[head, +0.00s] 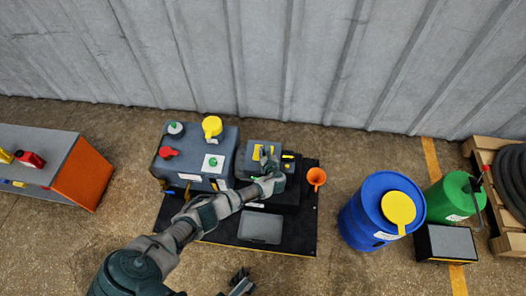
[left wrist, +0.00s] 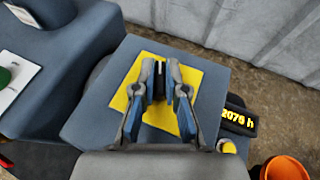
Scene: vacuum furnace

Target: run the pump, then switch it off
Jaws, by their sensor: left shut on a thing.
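The pump unit stands on a dark base plate (head: 285,235) against the wall. Its grey box (head: 250,166) carries a yellow plate (head: 256,152) with a black switch knob. In the left wrist view the yellow plate (left wrist: 188,125) lies under my fingers, and the black knob (left wrist: 160,82) shows between them. My left gripper (head: 266,157) is shut on the knob; its fingers also show in the left wrist view (left wrist: 160,93). An hour counter (left wrist: 238,121) beside the plate reads about 2075 h. My right gripper (head: 240,281) is at the bottom edge, apart from the pump, its jaws unclear.
A larger grey-blue housing (head: 190,158) with a red knob (head: 168,152), a yellow cap (head: 212,126) and a green button (head: 213,162) stands left. An orange funnel (head: 317,177) and blue drum (head: 370,215) stand right. Floor is free between the bench (head: 55,165) and base plate.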

